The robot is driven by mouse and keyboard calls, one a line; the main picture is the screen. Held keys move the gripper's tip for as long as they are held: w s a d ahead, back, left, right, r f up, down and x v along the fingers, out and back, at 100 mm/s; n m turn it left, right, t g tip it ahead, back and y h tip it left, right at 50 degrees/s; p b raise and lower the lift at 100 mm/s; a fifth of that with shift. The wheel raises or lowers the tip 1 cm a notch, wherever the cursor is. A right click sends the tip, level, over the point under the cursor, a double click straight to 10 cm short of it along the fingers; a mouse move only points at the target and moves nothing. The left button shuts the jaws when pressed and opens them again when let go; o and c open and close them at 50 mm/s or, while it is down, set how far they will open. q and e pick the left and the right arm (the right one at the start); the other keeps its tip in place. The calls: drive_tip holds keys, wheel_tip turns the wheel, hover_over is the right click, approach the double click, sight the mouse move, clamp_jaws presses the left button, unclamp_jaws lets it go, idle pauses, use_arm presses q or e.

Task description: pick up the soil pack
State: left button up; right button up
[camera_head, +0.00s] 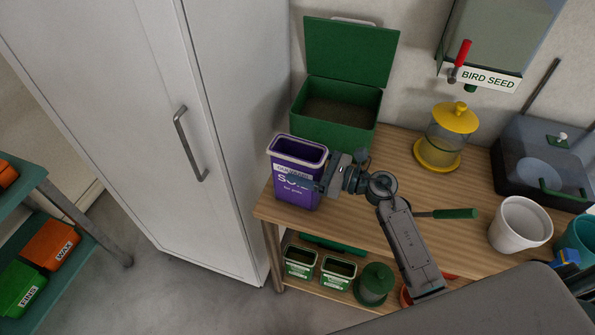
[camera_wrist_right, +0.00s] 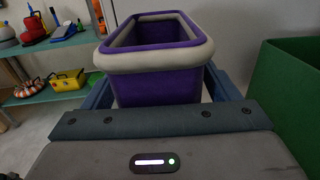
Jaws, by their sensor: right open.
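The soil pack (camera_head: 296,187) is a purple open-topped tub with a pale rim and a label, standing upright on the left end of the wooden bench. In the right wrist view the soil pack (camera_wrist_right: 157,90) fills the centre, with its rim above the finger level. My right gripper (camera_head: 319,180) is at the pack's right side, and its arm covers part of the label. In the wrist view its blue fingers are apart, one on each side of the pack; I cannot tell whether they touch it. My left gripper is not in view.
A green open-lidded bin (camera_head: 336,112) stands close behind the pack. A white cabinet (camera_head: 185,130) is to the left. A yellow-lidded feeder (camera_head: 445,140), a green-handled tool (camera_head: 455,213) and a white bucket (camera_head: 520,224) are to the right. Small green boxes sit on the shelf below.

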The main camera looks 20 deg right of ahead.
drive_tip(key=shift+w+a, duration=0.15)
drive_tip(key=shift+a, duration=0.1)
drive_tip(key=shift+c, duration=0.4)
drive_tip(key=c, duration=1.6)
drive_tip(key=shift+o, duration=0.2)
drive_tip(key=shift+r, duration=0.15)
